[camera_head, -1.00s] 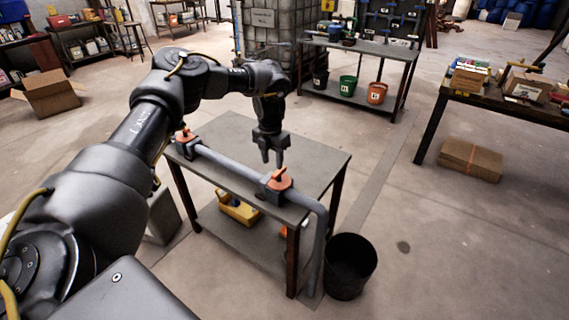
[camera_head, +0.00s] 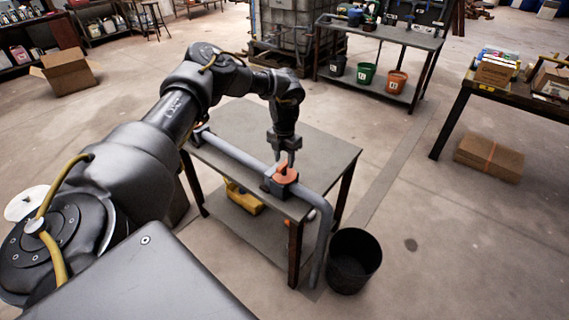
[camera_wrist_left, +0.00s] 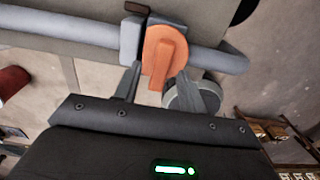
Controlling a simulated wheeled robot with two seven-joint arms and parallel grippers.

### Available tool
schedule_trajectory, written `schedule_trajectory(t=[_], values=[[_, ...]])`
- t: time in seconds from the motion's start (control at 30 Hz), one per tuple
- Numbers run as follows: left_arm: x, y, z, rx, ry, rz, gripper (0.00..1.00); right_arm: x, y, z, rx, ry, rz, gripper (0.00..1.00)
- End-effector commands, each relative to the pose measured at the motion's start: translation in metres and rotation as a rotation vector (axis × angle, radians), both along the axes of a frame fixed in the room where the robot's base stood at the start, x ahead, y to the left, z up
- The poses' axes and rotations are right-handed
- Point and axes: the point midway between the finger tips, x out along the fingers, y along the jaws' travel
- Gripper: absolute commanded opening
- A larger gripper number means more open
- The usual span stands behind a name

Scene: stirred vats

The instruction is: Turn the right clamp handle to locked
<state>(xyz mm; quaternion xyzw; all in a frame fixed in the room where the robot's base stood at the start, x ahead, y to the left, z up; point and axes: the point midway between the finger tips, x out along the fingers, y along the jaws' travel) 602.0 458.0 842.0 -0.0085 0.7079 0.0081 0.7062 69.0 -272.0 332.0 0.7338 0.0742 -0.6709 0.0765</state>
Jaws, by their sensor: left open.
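The right clamp has an orange handle (camera_head: 286,174) on a dark block over a grey pipe (camera_head: 240,155) along the table's edge. In the left wrist view the orange handle (camera_wrist_left: 160,56) shows large, with the pipe (camera_wrist_left: 70,28) running behind it. My left gripper (camera_head: 285,160) is open and points down at the handle. In the left wrist view its fingers (camera_wrist_left: 158,78) appear on either side of the handle; I cannot tell whether they touch it. The left clamp is mostly hidden behind my left arm. My right gripper is not in view.
The grey table (camera_head: 325,152) has a clear top behind the pipe. The pipe bends down at the table's right end, beside a black bin (camera_head: 354,262). A yellow object (camera_head: 243,198) lies on the lower shelf. A workbench (camera_head: 380,35) stands at the back.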

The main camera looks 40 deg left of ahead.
Motion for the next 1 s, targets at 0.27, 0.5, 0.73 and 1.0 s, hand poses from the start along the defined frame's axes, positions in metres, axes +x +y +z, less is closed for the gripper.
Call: schedule_trajectory(t=[0.27,0.5,0.73,1.0], values=[[0.0,-0.001,-0.029,0.001,0.001,-0.001,0.41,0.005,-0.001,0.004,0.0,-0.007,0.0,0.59],[0.001,-0.001,-0.033,0.0,0.0,-0.002,0.41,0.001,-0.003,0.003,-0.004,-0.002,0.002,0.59],[0.001,-0.001,-0.032,0.0,0.0,-0.001,0.23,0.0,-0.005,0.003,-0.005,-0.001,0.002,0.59],[0.001,-0.001,-0.032,0.001,0.0,0.0,0.0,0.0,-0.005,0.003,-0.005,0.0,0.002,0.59]])
